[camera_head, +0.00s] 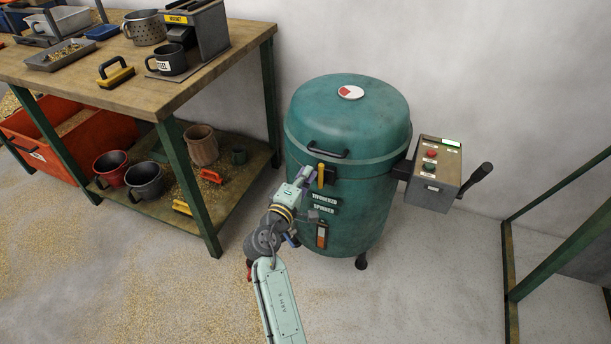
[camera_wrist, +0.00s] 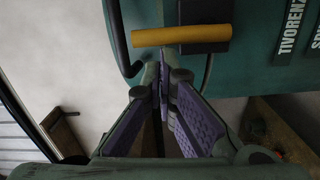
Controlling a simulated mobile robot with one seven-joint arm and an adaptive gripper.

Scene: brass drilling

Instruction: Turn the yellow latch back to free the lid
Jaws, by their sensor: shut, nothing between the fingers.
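The yellow latch (camera_head: 320,176) is on the front of the green drum (camera_head: 345,222), just below the lid (camera_head: 347,112) and its dark handle (camera_head: 327,152). In the head view the latch bar stands upright. In the wrist view the yellow latch (camera_wrist: 181,35) lies across the picture, over a dark block. The lid is down on the drum. My gripper (camera_head: 312,171) is at the drum's front beside the latch. In the wrist view my gripper (camera_wrist: 164,62) is shut and empty, its purple fingertips together just short of the latch; I cannot tell whether they touch it.
A control box (camera_head: 433,175) with a lever (camera_head: 475,180) sticks out at the drum's right. A wooden workbench (camera_head: 120,95) with cups and trays stands at the left, with buckets on its lower shelf. A green frame (camera_head: 560,252) stands at the right.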

